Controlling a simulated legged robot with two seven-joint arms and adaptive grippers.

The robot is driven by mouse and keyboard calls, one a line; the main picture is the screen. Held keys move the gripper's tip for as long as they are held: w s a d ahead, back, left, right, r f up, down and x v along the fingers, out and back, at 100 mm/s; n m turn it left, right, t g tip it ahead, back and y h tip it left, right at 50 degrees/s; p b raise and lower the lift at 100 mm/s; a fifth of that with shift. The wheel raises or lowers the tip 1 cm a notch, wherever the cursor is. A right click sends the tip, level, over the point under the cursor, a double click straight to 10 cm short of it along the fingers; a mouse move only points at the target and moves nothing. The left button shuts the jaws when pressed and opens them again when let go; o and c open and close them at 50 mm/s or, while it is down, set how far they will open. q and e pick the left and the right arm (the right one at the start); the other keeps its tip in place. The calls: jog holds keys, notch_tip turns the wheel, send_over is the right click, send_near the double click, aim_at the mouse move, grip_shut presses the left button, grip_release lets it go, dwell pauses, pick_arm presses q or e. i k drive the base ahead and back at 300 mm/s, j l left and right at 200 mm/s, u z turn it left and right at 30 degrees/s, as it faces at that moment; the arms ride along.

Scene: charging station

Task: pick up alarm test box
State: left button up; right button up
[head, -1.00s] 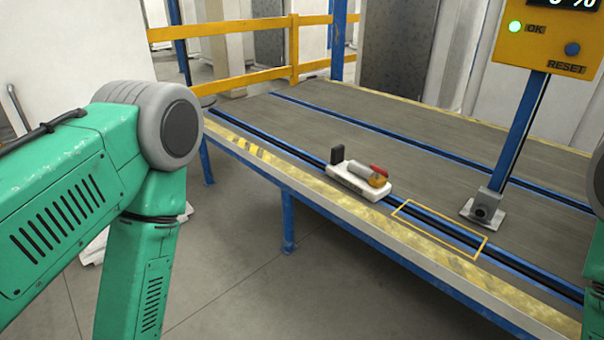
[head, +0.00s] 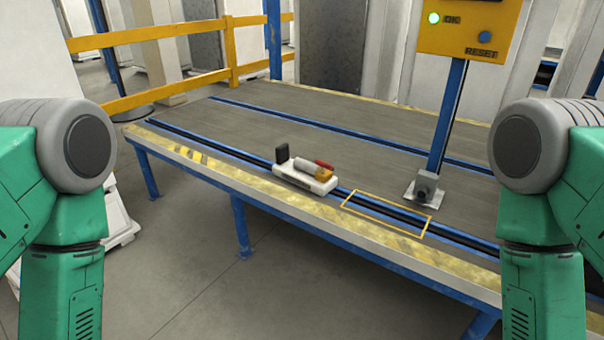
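The alarm test box (head: 306,178) looks like a small white base with a dark upright block at its left end, a grey cylinder and a red and orange part on top. It sits on the platform near its front edge, just left of a yellow outlined rectangle (head: 386,213). My two green arms stand at the left and right edges of the head view, both well apart from the box. Neither gripper shows in the view.
The grey platform (head: 300,121) has a yellow-striped front edge and blue rails. A yellow control panel (head: 470,27) with a green light stands on a blue post (head: 448,115) right of the box. A yellow railing (head: 150,92) is at the back left. Floor before the platform is clear.

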aim_at(305, 174)
jog(key=i+j+z, duration=0.1)
jog(key=z, duration=0.65)
jog(key=i+j+z, duration=0.3)
jog(key=i+j, duration=0.15)
jog(key=j, duration=0.15)
jog(key=i+j+z, duration=0.25)
jog(key=i+j, duration=0.15)
jog(key=j, duration=0.25)
jog(key=i+j+z, duration=0.15)
jog(key=j, duration=0.2)
jog(key=i+j+z, duration=0.15)
jog(key=j, duration=0.25)
jog(key=i+j, duration=0.15)
jog(key=j, duration=0.15)
jog(key=i+j, duration=0.15)
jog(key=j, duration=0.15)
jog(key=i+j, duration=0.15)
jog(key=k+j, duration=0.05)
jog(key=j, duration=0.05)
